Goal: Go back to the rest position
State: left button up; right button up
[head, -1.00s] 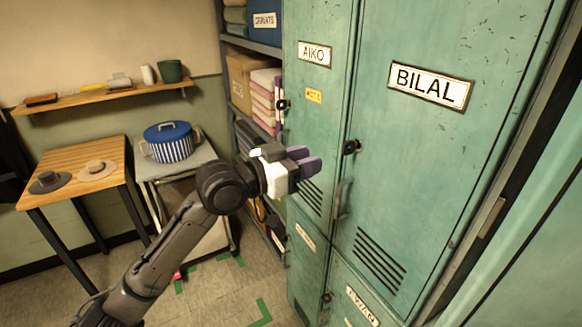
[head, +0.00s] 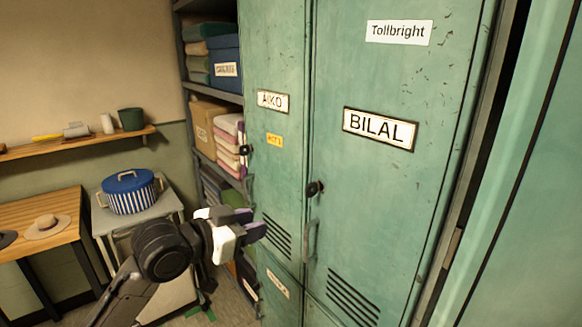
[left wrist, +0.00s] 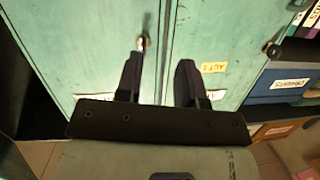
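My left gripper (head: 252,231) is in front of the lower part of the green locker door labelled AIKO (head: 272,102), left of the BILAL door (head: 379,128). In the left wrist view its two dark fingers (left wrist: 160,82) stand apart with nothing between them, so it is open and empty. The green locker front fills the view beyond them, with a small metal handle (left wrist: 142,42) past one fingertip. I cannot tell how far the fingertips are from the doors. My right gripper is not in view.
Both locker doors look closed. Left of them stands a shelf rack with a blue box (head: 225,62), a cardboard box (head: 203,122) and folded cloths (head: 230,140). A trolley (head: 165,207) carries a striped pot (head: 131,192). A hat (head: 47,227) lies on a wooden table (head: 20,213).

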pick_arm(q)
jog(key=s+a+r+n+t+y, duration=0.2)
jog(key=s+a+t+y, duration=0.2)
jog(key=s+a+y, duration=0.25)
jog(key=s+a+f+n+g+y, duration=0.1)
jog(key=s+a+f+n+g, duration=0.1)
jog(key=s+f, duration=0.5)
jog(key=s+a+f+n+g+y, duration=0.1)
jog(key=s+f+y, duration=0.1)
jog(key=f, duration=0.9)
jog(key=s+a+f+n+g+y, duration=0.1)
jog(key=s+a+f+n+g, duration=0.1)
jog(key=s+f, duration=0.5)
jog(key=s+f+n+g, duration=0.1)
jog(key=s+f+g, duration=0.6)
jog(key=s+f, duration=1.35)
notch_tip(320, 180, up, 26)
jog(key=w+p, duration=0.1)
jog(key=p, duration=2.4)
jog(key=shift+d+f+p, duration=0.25)
jog(key=shift+d+p, duration=0.1)
